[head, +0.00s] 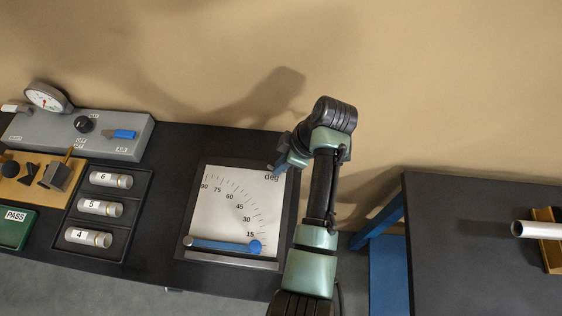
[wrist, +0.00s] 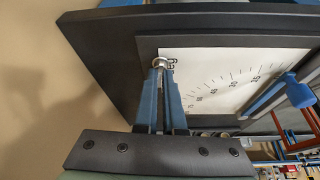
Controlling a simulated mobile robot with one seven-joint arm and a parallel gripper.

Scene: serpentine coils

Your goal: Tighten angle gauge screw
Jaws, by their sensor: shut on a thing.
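The angle gauge (head: 220,208) is a white plate with a degree scale in a dark frame, lying on the dark bench. Its blue arm (head: 215,243) lies along the near edge, with a round blue end at the right. In the wrist view the gauge plate (wrist: 215,82) fills the upper right. A small silver screw (wrist: 159,61) shows at its corner beside the "deg" mark. My gripper (wrist: 161,72) is shut on the screw, its blue fingers close together around it. In the head view my gripper (head: 279,168) is over the gauge's far right corner, and the screw is hidden.
Left of the gauge, a black tray (head: 75,236) holds silver cylinders numbered 6, 5 and 4. A grey box (head: 45,133) with a dial and black knob stands behind. A green PASS tray (head: 14,242) is far left. A second table (head: 455,255) stands right, across a gap.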

